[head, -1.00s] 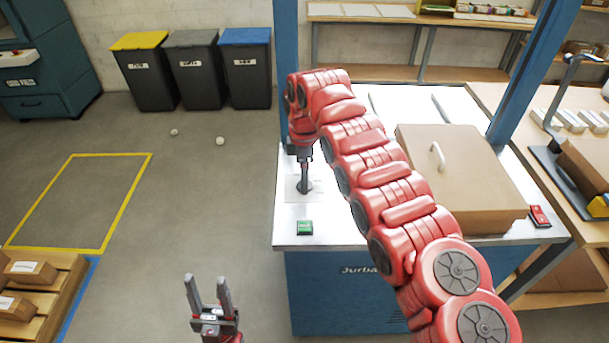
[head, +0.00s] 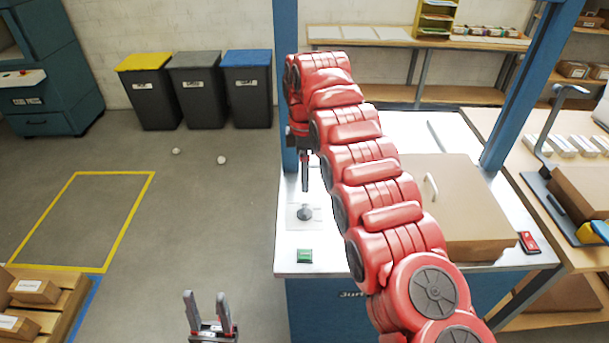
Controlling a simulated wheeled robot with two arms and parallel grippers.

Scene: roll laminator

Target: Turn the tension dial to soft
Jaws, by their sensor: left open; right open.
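The tension dial (head: 305,212) is a small dark knob on a pale plate at the left end of the laminator's white top (head: 294,241). My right gripper (head: 305,188) points down above the dial, with its fingers apart from the knob or nearly so; the exact gap is hard to tell. Its opening is seen edge-on. The dial's markings are too small to read. My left gripper (head: 208,301) is open and empty, low in the picture, left of the laminator and over the floor.
A green button (head: 305,256) sits in front of the dial. A brown cover with a white handle (head: 455,205) and a red switch (head: 528,242) are to the right. A blue post (head: 286,90) rises behind my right gripper. The floor on the left is mostly clear.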

